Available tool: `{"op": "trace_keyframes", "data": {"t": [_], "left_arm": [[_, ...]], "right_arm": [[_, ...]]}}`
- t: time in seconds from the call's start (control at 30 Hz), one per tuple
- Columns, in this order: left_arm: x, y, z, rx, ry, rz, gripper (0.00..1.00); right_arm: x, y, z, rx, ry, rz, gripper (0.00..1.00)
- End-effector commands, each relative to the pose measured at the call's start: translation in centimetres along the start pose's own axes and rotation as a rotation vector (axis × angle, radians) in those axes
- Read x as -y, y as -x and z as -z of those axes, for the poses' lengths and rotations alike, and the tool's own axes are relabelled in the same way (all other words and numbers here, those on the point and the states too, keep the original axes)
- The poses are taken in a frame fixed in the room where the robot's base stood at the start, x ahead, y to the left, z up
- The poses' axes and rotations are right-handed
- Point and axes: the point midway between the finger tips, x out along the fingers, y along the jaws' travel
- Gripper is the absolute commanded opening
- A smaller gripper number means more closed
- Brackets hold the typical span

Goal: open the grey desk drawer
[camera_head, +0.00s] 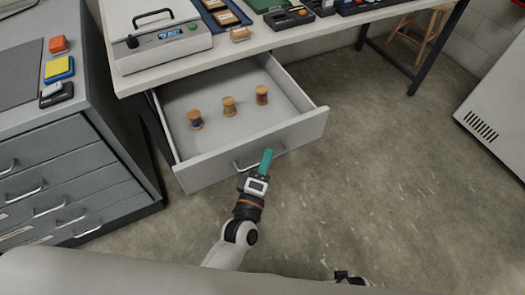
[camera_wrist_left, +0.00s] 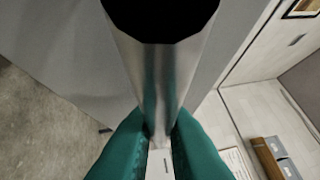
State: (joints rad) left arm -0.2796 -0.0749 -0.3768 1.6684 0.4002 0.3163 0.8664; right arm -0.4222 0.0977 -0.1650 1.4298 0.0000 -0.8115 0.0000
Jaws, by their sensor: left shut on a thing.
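The grey desk drawer (camera_head: 305,128) is pulled well out from under the white desk top, with its inside in sight. Three wooden spools stand in it: one with dark thread (camera_head: 195,120), one in the middle (camera_head: 229,106) and one with reddish thread (camera_head: 262,95). A bar handle (camera_head: 282,150) sits on the drawer front. My left gripper (camera_head: 266,160), with teal fingers, is at the handle. In the left wrist view the fingers (camera_wrist_left: 160,140) are shut on the metal handle bar (camera_wrist_left: 158,75).
A grey cabinet (camera_head: 75,160) with several closed drawers stands close on the left. A scale (camera_head: 160,45) and trays rest on the desk top (camera_head: 290,38). A white cabinet (camera_head: 495,110) stands at right. The concrete floor (camera_head: 390,160) between is clear.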

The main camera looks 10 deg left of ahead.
Motion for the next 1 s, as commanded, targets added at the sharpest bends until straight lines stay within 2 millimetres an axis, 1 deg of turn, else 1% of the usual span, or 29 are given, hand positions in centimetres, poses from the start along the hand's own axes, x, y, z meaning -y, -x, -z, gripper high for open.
{"op": "trace_keyframes", "data": {"t": [0.33, 0.37, 0.4, 0.73, 0.87, 1.0], "left_arm": [[-0.1, 0.1, 0.1, -0.001, -0.001, -0.003, 0.0], [-0.1, 0.1, 0.1, -0.001, -0.001, -0.003, 0.12], [-0.1, 0.1, 0.1, -0.001, -0.001, -0.003, 0.19], [-0.1, 0.3, 0.1, -0.001, -0.001, -0.002, 0.2], [-0.1, 1.8, 0.1, -0.002, -0.002, -0.003, 0.2], [-0.1, 4.7, 0.1, -0.004, -0.002, -0.006, 0.2]], "right_arm": [[0.0, -0.1, 0.1, -0.001, 0.0, 0.0, 0.36], [0.0, -0.1, 0.1, -0.001, 0.0, 0.0, 0.36], [0.0, -0.1, 0.1, -0.001, 0.0, 0.0, 0.36], [0.0, -0.1, 0.1, -0.001, 0.0, 0.001, 0.36], [0.0, 0.0, 0.1, 0.001, 0.0, 0.0, 0.36], [0.0, -0.2, 0.5, -0.004, 0.0, 0.0, 0.36]]}}
